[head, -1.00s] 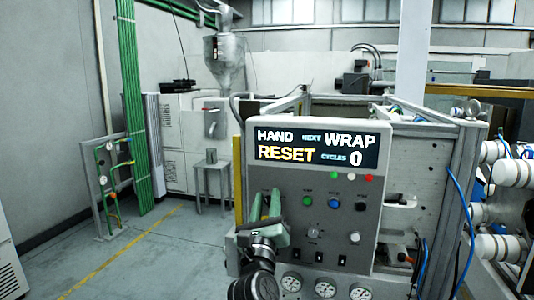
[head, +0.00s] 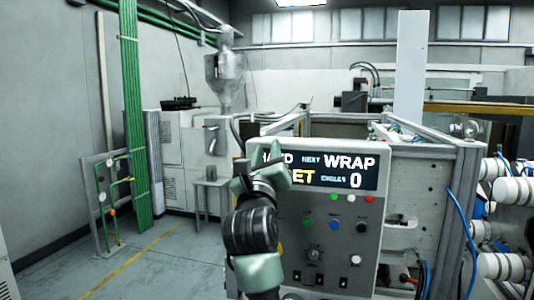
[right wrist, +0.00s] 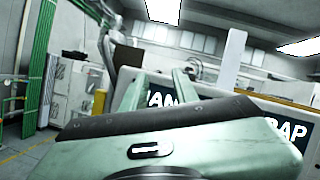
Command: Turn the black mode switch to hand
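The black mode switch (head: 314,253) appears as a small dark rotary knob low on the grey control panel (head: 340,205); its pointer is too small to read. The panel's display (head: 350,172) shows HAND, NEXT WRAP, RESET and CYCLES 0, with its left end partly covered by my gripper. My right gripper (head: 261,158) is raised in front of the display's left end, above and left of the switch. In the right wrist view its two fingers (right wrist: 156,80) stand apart with nothing between them. My left gripper is not in view.
Green (head: 307,222), blue (head: 334,224) and black (head: 362,228) buttons sit above the switch. A white button (head: 355,259) is to its right and small toggles (head: 319,280) are below. White rolls (head: 505,266) stand at the right. Floor at the left is open.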

